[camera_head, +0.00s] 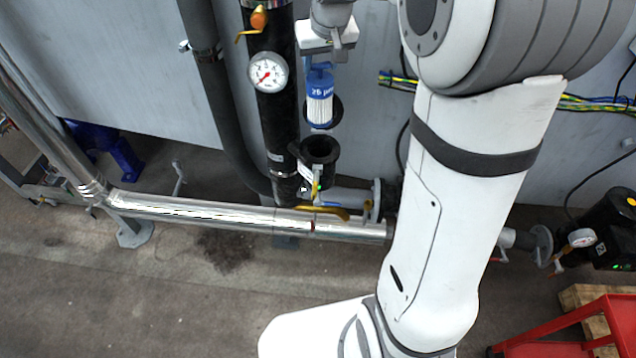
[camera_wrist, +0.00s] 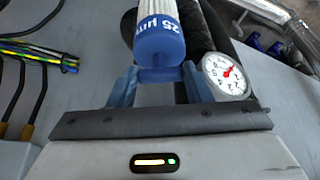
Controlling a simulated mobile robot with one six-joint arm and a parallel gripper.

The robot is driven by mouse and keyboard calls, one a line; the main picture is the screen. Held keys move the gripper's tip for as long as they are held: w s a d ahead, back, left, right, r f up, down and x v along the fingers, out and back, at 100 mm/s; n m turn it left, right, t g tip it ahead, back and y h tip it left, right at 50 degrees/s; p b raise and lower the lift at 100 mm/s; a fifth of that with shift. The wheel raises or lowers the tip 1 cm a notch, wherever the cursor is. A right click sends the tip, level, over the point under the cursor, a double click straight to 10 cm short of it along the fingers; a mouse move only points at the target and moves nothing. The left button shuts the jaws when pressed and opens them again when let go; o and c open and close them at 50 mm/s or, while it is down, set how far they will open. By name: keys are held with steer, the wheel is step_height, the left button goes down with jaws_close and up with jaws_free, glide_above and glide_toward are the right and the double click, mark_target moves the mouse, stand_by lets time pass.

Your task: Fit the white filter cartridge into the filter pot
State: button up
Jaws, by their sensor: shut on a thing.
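The white filter cartridge (camera_head: 320,110) with a blue cap marked "25 µm" hangs roughly upright from my gripper (camera_head: 320,66). The filter pot (camera_head: 319,152) is a black cylinder with an open, dark top. It stands below the cartridge in the head view, with a visible gap between the cartridge's lower end and the pot's rim. In the wrist view the blue cap of the cartridge (camera_wrist: 158,38) sits between the blue fingers of my gripper (camera_wrist: 158,72), which is shut on it. The pot cannot be made out in the wrist view.
A thick black pipe with a pressure gauge (camera_head: 267,72) stands just left of the cartridge. A yellow valve handle (camera_head: 325,211) and a shiny horizontal pipe (camera_head: 210,210) lie below the pot. Cables (camera_head: 398,82) run along the wall. A red cart (camera_head: 570,325) stands lower right.

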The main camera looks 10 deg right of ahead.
mark_target(321, 80)
step_height(321, 80, down, 5)
steer(key=b, duration=0.3)
steer(key=shift+s+r+b, duration=0.1)
steer(key=shift+r+b, duration=0.05)
steer(key=shift+b, duration=0.2)
step_height(321, 80, down, 18)
steer(key=shift+r+p, duration=0.1)
steer(key=shift+p, duration=0.55)
steer(key=o, duration=1.4)
